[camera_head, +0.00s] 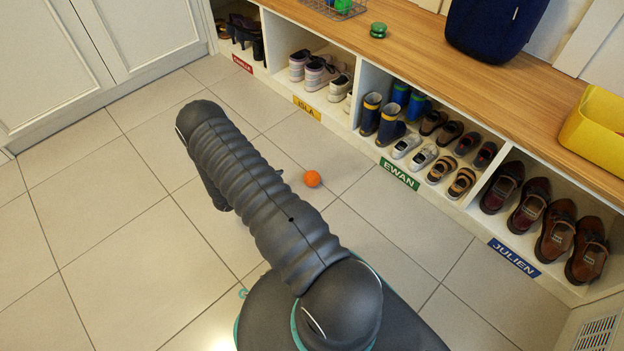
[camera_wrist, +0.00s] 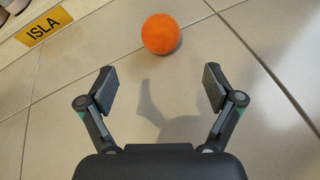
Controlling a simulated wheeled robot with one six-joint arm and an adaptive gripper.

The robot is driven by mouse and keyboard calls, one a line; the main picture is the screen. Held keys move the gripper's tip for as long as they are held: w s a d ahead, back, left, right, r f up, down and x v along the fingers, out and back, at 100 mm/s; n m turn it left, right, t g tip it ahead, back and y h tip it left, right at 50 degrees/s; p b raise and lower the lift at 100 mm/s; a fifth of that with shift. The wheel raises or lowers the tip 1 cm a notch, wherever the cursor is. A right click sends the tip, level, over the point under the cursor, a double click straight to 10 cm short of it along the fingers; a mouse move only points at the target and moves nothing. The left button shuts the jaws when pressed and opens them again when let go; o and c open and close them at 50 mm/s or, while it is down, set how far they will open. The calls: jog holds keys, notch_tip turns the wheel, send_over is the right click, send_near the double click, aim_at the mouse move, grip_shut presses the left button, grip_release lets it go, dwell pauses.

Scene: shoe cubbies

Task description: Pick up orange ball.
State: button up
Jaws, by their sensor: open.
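The orange ball (camera_head: 312,178) lies on the tiled floor, just right of my arm in the head view. In the wrist view the orange ball (camera_wrist: 161,34) sits at the top middle, beyond the fingertips. My gripper (camera_wrist: 159,90) is open and empty, its two fingers apart with bare floor between them. The ball is ahead of the gap and touches neither finger. In the head view my gripper is mostly hidden behind my own arm.
A shoe cubby bench (camera_head: 450,75) with several shoes and name labels runs along the right. A yellow bin (camera_head: 597,135) and a dark blue bag (camera_head: 495,28) stand on top. White cabinet doors (camera_head: 85,60) are at the upper left. The floor around the ball is clear.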

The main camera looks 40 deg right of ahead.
aim_at(306, 179)
jog(key=x, duration=0.6)
jog(key=shift+d, duration=0.2)
jog(key=shift+r+b+x, duration=0.2)
jog(key=shift+b+x, duration=0.3)
jog(key=shift+x, duration=2.3)
jog(key=shift+s, duration=0.15)
jog(key=c, duration=1.3)
